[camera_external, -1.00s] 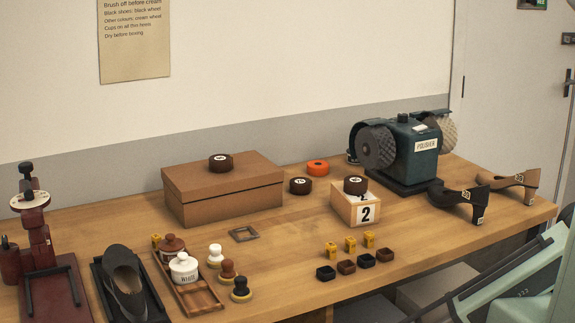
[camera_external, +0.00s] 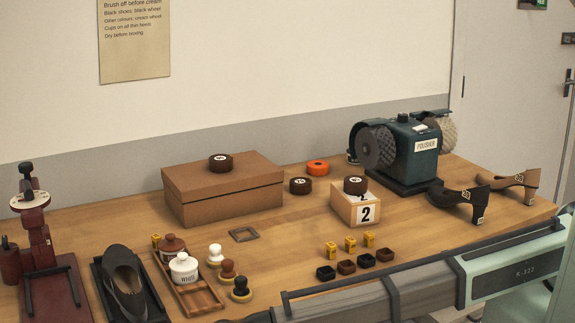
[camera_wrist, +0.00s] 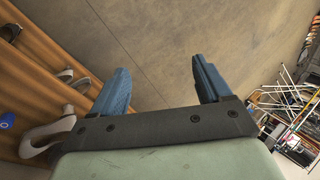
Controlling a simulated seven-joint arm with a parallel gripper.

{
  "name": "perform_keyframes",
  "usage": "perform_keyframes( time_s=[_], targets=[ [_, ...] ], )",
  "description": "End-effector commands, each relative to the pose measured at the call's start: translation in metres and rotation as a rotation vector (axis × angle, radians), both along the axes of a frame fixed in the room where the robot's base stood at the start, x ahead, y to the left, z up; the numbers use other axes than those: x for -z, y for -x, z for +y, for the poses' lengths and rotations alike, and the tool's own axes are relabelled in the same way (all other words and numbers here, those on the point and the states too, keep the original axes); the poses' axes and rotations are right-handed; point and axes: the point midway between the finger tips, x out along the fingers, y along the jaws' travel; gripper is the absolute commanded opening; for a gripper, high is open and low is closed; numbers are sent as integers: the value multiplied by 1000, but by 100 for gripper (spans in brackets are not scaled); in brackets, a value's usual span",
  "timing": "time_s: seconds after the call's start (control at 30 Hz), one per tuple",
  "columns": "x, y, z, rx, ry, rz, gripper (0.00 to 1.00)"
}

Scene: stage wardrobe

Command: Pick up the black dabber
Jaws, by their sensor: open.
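The black dabber (camera_external: 240,288) stands on the table near its front edge, black knob up on a yellowish base. It is the nearest of a short row, with a brown dabber (camera_external: 227,270) and a white dabber (camera_external: 215,254) behind it. In the wrist view my gripper (camera_wrist: 160,82) is open, with two blue fingers apart and nothing between them. The wrist view shows floor and shelves, and no dabber. In the external view my arm reaches in from the right along the table's front edge; the fingers are not clearly visible there.
Left of the dabbers is a wooden tray (camera_external: 207,302) with a white jar (camera_external: 184,268) and a brown-lidded jar. A black shoe (camera_external: 124,270) lies further left. Several small dark cups (camera_external: 346,267) sit to the right. Bare table lies between.

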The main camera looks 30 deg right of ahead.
Motion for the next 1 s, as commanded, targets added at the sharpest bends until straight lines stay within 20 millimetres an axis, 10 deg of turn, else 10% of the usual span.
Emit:
perform_keyframes(
  time_s=[0.2, 0.43, 0.7, 1.0],
  targets=[
    [-84, -14, 51, -172, -104, -132, 77],
    [-177, -52, 53, -277, -150, -276, 77],
    [-274, -143, -35, -221, -84, -436, 77],
    [-328, -209, -132, -95, 19, -534, 77]
  ],
)
